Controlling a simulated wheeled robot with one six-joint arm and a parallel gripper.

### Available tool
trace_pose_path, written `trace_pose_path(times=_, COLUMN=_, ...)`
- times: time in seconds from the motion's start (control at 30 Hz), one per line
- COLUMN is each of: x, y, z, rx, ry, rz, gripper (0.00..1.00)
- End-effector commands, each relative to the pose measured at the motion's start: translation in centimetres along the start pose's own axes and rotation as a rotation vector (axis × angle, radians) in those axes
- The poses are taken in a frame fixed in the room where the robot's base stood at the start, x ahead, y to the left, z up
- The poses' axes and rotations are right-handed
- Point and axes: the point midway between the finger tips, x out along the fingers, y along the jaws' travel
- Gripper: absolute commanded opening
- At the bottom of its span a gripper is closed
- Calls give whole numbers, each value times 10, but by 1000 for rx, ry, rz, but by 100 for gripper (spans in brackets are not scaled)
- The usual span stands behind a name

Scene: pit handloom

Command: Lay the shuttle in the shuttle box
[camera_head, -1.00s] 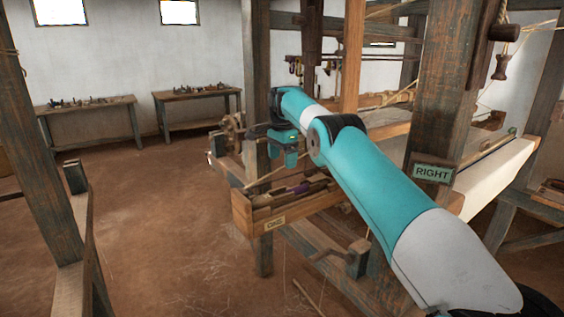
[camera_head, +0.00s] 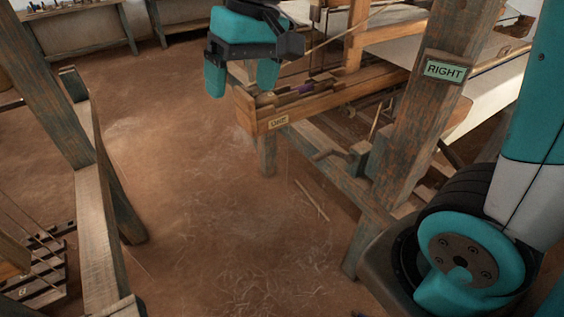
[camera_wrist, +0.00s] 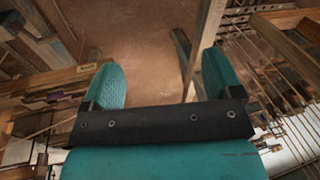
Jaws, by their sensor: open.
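My gripper (camera_head: 241,80) is open, with nothing between its fingers, at the top of the head view. It appears above and beside the near left end of the wooden shuttle box (camera_head: 310,108), which carries a small label. A slim piece with a purple patch (camera_head: 305,88), seemingly the shuttle, lies inside the box; its ends are hard to make out. In the wrist view the open fingers (camera_wrist: 162,68) have bare floor between them. The labelled box end (camera_wrist: 88,67) shows beyond the left finger, with a purple patch (camera_wrist: 73,93) below it.
A loom post with a RIGHT sign (camera_head: 445,70) stands right of the box. A slanting timber frame (camera_head: 95,210) stands at the left. The brown floor (camera_head: 215,200) between is open.

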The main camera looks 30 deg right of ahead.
Motion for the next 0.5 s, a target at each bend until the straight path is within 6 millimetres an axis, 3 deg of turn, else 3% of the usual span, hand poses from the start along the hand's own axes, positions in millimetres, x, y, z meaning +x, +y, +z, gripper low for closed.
trace_pose_path(times=0.03, x=4, y=-14, z=35, rx=-93, ry=-2, rz=-28, gripper=85)
trace_pose_path(times=0.1, x=12, y=-28, z=74, rx=-212, ry=-2, rz=-66, gripper=85)
trace_pose_path(times=0.2, x=22, y=-40, z=119, rx=-337, ry=-1, rz=-109, gripper=85)
trace_pose_path(times=0.33, x=31, y=-46, z=150, rx=-421, ry=0, rz=-141, gripper=85)
trace_pose_path(times=0.5, x=33, y=-47, z=157, rx=-440, ry=-1, rz=-148, gripper=85)
